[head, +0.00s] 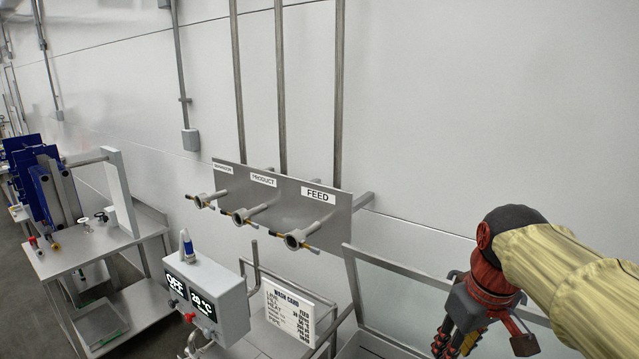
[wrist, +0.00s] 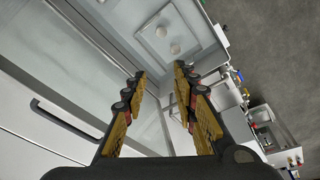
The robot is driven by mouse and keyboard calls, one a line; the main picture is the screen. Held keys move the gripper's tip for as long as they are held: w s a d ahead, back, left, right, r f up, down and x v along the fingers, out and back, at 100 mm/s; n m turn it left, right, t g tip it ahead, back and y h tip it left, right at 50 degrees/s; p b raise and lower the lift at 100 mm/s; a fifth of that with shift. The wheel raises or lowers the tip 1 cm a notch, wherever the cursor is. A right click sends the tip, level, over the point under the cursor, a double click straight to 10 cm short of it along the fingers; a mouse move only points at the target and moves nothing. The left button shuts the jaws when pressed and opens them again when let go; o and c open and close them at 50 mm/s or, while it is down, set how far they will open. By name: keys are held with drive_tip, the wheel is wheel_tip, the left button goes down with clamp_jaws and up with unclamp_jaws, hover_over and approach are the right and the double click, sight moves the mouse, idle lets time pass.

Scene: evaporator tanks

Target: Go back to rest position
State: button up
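My gripper (head: 458,342) hangs at the lower right of the head view, at the end of my yellow-sleeved arm, its fingers cut by the bottom edge. In the wrist view my gripper (wrist: 160,72) has its two fingers apart, with nothing between them. It is clear of the grey valve panel (head: 340,218) and in front of the clear raised panel (head: 395,295). The wrist view shows a pale cabinet with a dark handle (wrist: 62,118) and a recessed basin (wrist: 166,38) beyond the fingertips.
The valve panel carries three pipe outlets, one labelled FEED (head: 318,194). A control box (head: 222,293) reads OFF and 20 °C, beside a wash card (head: 289,313). A steel table (head: 92,250) stands at left. Floor shows at the wrist view's upper right.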

drive_tip(key=s+a+f+m+t+b, duration=0.1)
drive_tip(key=s+a+f+b, duration=0.1)
drive_tip(key=s+f+b, duration=0.2)
drive_tip(key=s+a+f+m+t+b, duration=0.1)
drive_tip(key=s+a+f+m+b, duration=0.1)
drive_tip(key=s+f+b, duration=0.3)
drive_tip(key=s+f, duration=0.4)
drive_tip(key=f, duration=0.4)
drive_tip(key=shift+s+a+f+t, duration=0.15)
drive_tip(key=shift+a+f+t, duration=0.05)
drive_tip(key=shift+a+t, duration=0.2)
idle(1.0)
